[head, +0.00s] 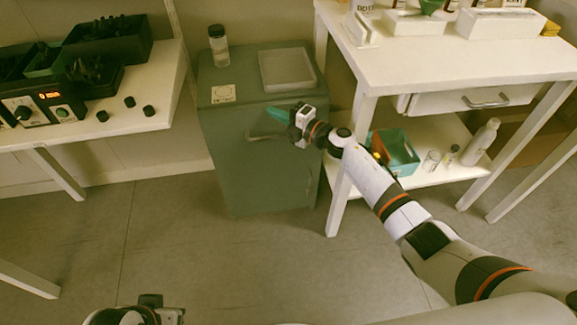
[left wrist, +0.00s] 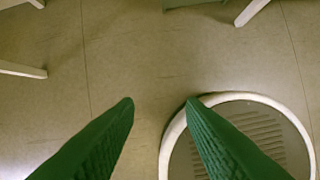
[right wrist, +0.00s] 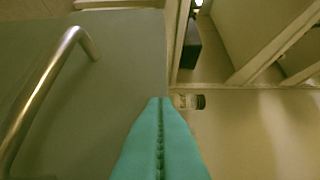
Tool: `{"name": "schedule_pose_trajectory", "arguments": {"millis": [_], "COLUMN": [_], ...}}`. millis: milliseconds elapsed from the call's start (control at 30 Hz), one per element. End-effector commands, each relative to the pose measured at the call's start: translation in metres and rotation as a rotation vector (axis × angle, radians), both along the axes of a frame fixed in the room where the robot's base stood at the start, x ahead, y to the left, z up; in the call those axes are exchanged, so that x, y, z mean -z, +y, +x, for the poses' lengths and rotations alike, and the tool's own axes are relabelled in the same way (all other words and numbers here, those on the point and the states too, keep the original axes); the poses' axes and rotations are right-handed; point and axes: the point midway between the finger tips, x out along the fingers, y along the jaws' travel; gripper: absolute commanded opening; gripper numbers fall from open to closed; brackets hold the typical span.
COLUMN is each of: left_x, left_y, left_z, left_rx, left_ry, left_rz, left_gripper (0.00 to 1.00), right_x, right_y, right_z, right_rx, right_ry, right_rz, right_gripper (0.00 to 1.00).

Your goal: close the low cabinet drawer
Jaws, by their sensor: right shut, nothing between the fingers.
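The low grey-green cabinet (head: 238,185) stands between two white tables in the head view. Its drawer front (head: 225,122) is near the top, partly behind my right gripper; I cannot tell whether it stands out from the cabinet. My right gripper (head: 272,113) is shut and empty in front of the drawer front. In the right wrist view its teal fingers (right wrist: 160,105) are together, and a curved metal handle (right wrist: 45,85) on a grey-green panel shows to their left. My left gripper (left wrist: 158,105) is open and empty above the floor, away from the cabinet.
On the cabinet top are a dark-capped jar (head: 218,48) and a pale tray (head: 287,69). The right table (head: 440,58) has a lower shelf with a green bin (head: 400,153) and bottles. The left table (head: 150,100) holds electronics. The floor in front is clear.

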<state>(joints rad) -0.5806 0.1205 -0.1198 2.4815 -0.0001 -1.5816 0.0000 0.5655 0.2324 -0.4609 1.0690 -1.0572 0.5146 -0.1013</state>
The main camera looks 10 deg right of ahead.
Motion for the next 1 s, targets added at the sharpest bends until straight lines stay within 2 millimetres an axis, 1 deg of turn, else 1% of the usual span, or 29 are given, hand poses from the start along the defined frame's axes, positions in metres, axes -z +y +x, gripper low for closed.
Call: {"name": "schedule_pose_trajectory", "arguments": {"millis": [100, 200, 400, 867, 967, 1000], "left_x": [0.004, 0.002, 0.001, -0.001, -0.001, -0.001], "left_y": [-0.001, -0.003, -0.004, -0.003, -0.002, -0.001], "left_z": [0.002, 0.009, 0.013, 0.011, 0.007, 0.002], "left_rx": [0.001, 0.003, 0.005, 0.005, 0.003, 0.001], "left_ry": [-0.008, -0.042, -0.067, -0.058, -0.031, -0.007], "left_rz": [-0.002, -0.009, -0.013, -0.012, -0.008, -0.002], "left_gripper": [0.36, 0.36, 0.36, 0.36, 0.36, 0.36], "right_x": [0.001, 0.000, -0.002, -0.005, -0.005, -0.005], "right_y": [0.000, 0.000, -0.001, -0.003, -0.004, -0.005], "right_z": [0.005, 0.007, 0.010, 0.010, 0.007, 0.005], "right_rx": [-0.001, 0.001, 0.006, 0.008, 0.005, 0.003], "right_ry": [-0.001, 0.000, -0.003, -0.006, -0.006, -0.004], "right_rz": [0.001, 0.000, 0.000, 0.002, 0.003, 0.003], "right_gripper": [0.00, 0.00, 0.00, 0.00, 0.00, 0.00]}}
